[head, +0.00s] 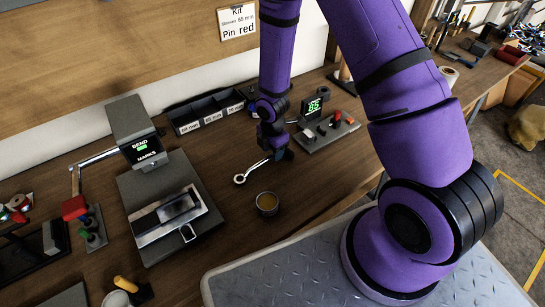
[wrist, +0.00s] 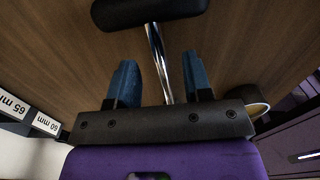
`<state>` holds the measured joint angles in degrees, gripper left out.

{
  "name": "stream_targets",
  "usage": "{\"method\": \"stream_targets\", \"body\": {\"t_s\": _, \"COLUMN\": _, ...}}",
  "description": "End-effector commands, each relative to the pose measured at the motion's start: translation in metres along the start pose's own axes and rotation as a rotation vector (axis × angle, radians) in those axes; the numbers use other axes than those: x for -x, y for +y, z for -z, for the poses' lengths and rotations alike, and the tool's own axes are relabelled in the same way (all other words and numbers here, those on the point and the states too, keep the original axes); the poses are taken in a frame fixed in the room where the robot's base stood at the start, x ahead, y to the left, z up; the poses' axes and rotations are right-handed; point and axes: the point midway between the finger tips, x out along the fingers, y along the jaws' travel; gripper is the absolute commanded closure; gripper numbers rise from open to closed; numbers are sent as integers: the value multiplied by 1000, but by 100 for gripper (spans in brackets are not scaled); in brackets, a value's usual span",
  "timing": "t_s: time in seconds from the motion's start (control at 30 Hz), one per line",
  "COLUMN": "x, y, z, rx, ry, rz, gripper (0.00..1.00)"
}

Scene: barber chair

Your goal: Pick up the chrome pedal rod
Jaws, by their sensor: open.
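The chrome pedal rod (head: 256,168) lies on the wooden workbench, with a ring at its near-left end in the head view. My gripper (head: 278,151) is low over its other end and hides part of it. In the wrist view the shiny rod (wrist: 157,55) runs between the two blue fingers of my gripper (wrist: 157,66), with a visible gap on both sides. A black rounded bar (wrist: 150,10) lies across the rod's far end there. The ring end is hidden behind the gripper body in that view. The gripper is open and holds nothing.
A small cup (head: 267,209) with amber contents stands just in front of the rod. Black labelled bins (head: 208,112) are behind it. A gauge with a green display (head: 312,107) stands right. A bending fixture (head: 160,205) is left. Bare bench lies between fixture and rod.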

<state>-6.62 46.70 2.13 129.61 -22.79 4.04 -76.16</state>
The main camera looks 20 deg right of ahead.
Motion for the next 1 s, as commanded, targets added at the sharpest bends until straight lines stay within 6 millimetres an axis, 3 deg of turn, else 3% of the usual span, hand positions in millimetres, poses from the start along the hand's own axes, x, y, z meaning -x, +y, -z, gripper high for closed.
{"method": "stream_targets", "body": {"t_s": 0.2, "x": -20, "y": 0, "z": 0, "rx": 0, "ry": 0, "rz": 1, "gripper": 54}}
{"method": "stream_targets", "body": {"t_s": 0.47, "x": -23, "y": 0, "z": 0, "rx": -1, "ry": 0, "rz": -1, "gripper": 54}}
{"method": "stream_targets", "body": {"t_s": 0.5, "x": -23, "y": 0, "z": 0, "rx": -1, "ry": 0, "rz": -1, "gripper": 57}}
{"method": "stream_targets", "body": {"t_s": 0.7, "x": -22, "y": 0, "z": 0, "rx": -1, "ry": 0, "rz": -1, "gripper": 100}}
{"method": "stream_targets", "body": {"t_s": 1.0, "x": -22, "y": 0, "z": 0, "rx": -1, "ry": 0, "rz": -1, "gripper": 100}}
